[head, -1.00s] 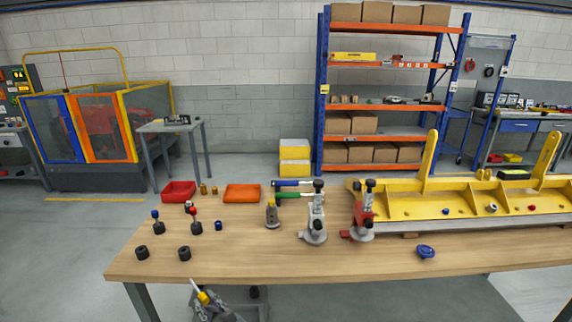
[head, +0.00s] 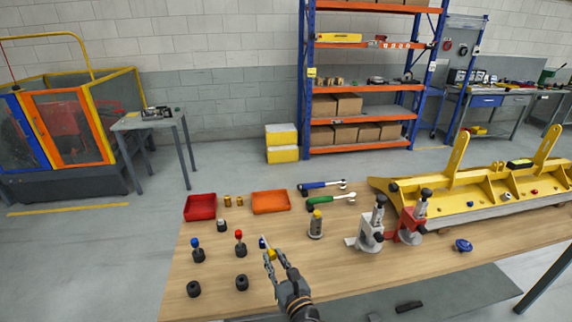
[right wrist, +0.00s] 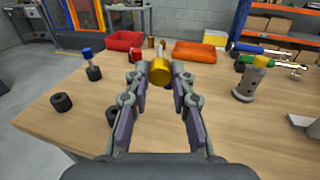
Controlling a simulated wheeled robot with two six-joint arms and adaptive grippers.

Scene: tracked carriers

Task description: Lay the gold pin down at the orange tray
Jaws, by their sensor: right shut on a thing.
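The gold pin (head: 270,254) is between the fingertips of my right gripper (head: 274,257), which is shut on it above the wooden table. The orange tray (head: 270,202), shallow and apparently empty, lies on the table beyond the gripper. In the right wrist view the orange tray (right wrist: 195,53) is ahead, slightly right of the pin. My left gripper is not in view.
A red tray (head: 200,207) and two small brass cylinders (head: 232,201) stand left of the orange tray. A grey post with a yellow top (head: 316,226) and wrenches (head: 328,197) are to its right. Dark sockets with blue and red pins (head: 240,246) stand at left. A blue piece (head: 262,242) is partly hidden behind the gripper.

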